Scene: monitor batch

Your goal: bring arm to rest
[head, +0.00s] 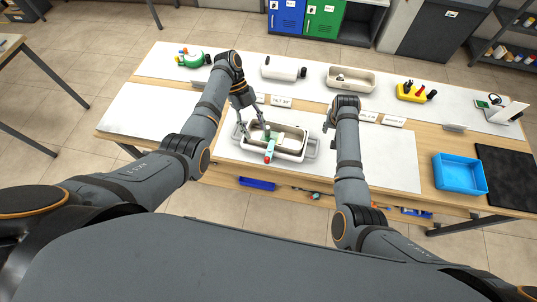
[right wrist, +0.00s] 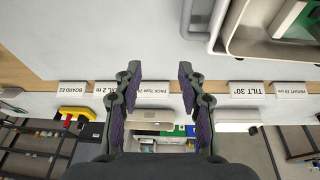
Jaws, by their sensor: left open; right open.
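My left gripper (head: 251,126) is open above the left end of a pale bin (head: 292,153) at the middle of the table. Its fingers are near a teal and red tool (head: 270,148) and a dark green upright part (head: 266,131) in the bin. I cannot tell whether they touch. My right gripper (head: 328,121) is at the bin's right back side, partly hidden by its own arm. In the right wrist view my right gripper (right wrist: 159,84) is open with nothing between its fingers. Part of the pale bin (right wrist: 225,30) shows at the upper right there.
Along the back stand a green device (head: 194,59), a white cylinder device (head: 283,68), a beige tray (head: 352,79) and a yellow block (head: 412,92). A blue tray (head: 459,174) and black mat (head: 507,177) lie at the right. White table surface is clear beside the bin.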

